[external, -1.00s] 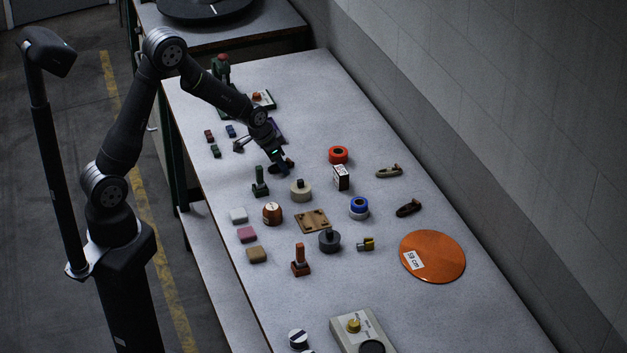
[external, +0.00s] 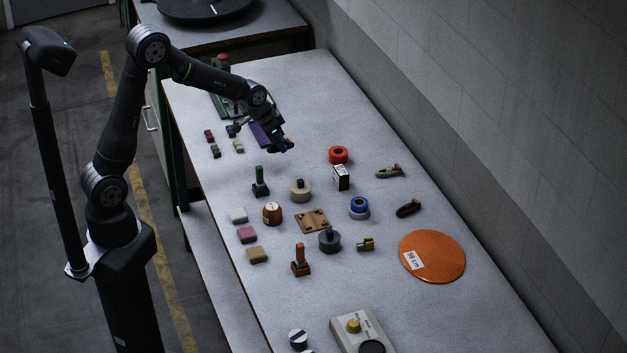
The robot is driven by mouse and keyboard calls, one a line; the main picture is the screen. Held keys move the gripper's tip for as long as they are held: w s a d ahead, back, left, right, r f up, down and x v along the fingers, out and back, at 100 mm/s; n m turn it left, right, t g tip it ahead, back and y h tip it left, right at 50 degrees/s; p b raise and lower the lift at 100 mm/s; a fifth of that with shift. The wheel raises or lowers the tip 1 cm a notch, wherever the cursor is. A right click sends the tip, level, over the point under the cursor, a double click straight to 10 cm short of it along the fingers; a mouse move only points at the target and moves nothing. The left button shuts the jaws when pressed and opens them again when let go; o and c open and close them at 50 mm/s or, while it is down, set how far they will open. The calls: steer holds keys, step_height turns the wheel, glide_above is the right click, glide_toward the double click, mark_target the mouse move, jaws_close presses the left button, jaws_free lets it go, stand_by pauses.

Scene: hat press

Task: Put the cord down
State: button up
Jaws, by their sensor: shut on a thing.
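My gripper (external: 286,146) is in the upper middle of the external view, above the far part of the grey table. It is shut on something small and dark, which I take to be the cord. Its shape and length are too dark and too much covered by the fingers to make out. The gripper seems to be a little above the table top, but I cannot tell the exact gap. The purple piece (external: 260,136) lies just left of the gripper, partly behind my arm.
The table (external: 310,110) is bare to the right of my gripper. A red-orange ring (external: 338,155), a dark green stamp-like piece (external: 260,186) and a cream knobbed disc (external: 300,191) stand nearer the camera. Small blocks (external: 215,151) lie to the left. A wall runs along the right.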

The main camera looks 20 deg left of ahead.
step_height(320, 180, up, 3)
steer(key=shift+r, duration=0.1)
steer(key=shift+d, duration=0.35)
steer(key=s+d+m, duration=0.1)
steer(key=s+d, duration=0.2)
steer(key=d, duration=0.5)
steer(key=s+d+r+m+g, duration=0.1)
steer(key=s+d, duration=0.2)
steer(key=d, duration=0.6)
steer(key=s+d+m, duration=0.1)
steer(key=s+d, duration=0.2)
steer(key=d, duration=0.5)
steer(key=s+d+m+h, duration=0.1)
steer(key=s+d+m, duration=0.1)
steer(key=s+d, duration=1.95)
glide_above(412, 254)
steer(key=a, duration=0.1)
steer(key=shift+g, duration=0.3)
steer(key=f, duration=0.6)
steer(key=shift+s+a+f, duration=0.15)
steer(key=shift+s+f, duration=0.1)
steer(key=shift+f, duration=2.05)
steer(key=shift+f, duration=0.1)
